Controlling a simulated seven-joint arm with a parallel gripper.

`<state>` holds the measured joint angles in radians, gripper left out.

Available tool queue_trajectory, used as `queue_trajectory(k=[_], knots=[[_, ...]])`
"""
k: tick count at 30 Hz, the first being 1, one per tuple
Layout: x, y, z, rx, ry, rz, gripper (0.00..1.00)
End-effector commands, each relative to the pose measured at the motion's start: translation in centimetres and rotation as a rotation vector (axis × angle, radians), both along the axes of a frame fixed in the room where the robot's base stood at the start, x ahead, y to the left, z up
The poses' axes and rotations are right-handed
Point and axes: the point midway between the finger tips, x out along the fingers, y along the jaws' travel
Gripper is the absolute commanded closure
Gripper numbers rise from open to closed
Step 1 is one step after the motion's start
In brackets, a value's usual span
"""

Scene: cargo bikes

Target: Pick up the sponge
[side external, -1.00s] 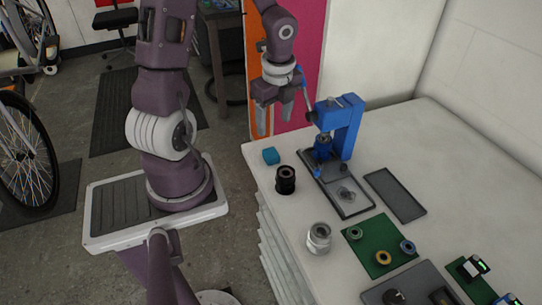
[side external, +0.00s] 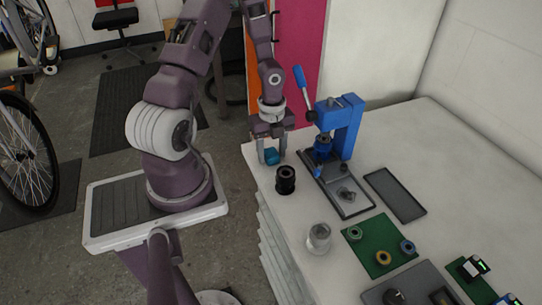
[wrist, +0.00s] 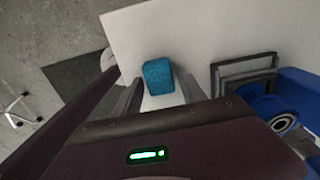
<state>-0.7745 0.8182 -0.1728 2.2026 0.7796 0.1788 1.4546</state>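The sponge (side external: 271,156) is a small blue block lying on the white worktop near its back left corner. My gripper (side external: 272,152) is low over it, pointing down, with one finger on each side of the sponge. In the wrist view the sponge (wrist: 158,76) sits between the two open fingers (wrist: 160,98), toward their tips. A gap of pale worktop shows between the sponge and the fingers there, so it does not look clamped.
A blue arbor press (side external: 340,125) with a lever stands to the right of my gripper. A black cylindrical part (side external: 285,180) stands close in front of the sponge. The worktop's left edge (side external: 258,190) is near.

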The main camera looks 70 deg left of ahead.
Motion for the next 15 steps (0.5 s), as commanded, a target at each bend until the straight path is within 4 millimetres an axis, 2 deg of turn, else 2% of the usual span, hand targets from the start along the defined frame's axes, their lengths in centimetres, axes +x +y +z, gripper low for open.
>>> queue_trajectory(k=[1,6,7,15], knots=[[0.00,-0.01,0.01,0.000,0.000,0.000,0.64],[-0.01,-0.01,0.03,0.000,0.000,0.000,0.97],[-0.01,-0.01,0.03,0.000,0.000,0.001,1.00],[0.03,0.03,0.47,0.001,-0.001,0.002,1.00]])
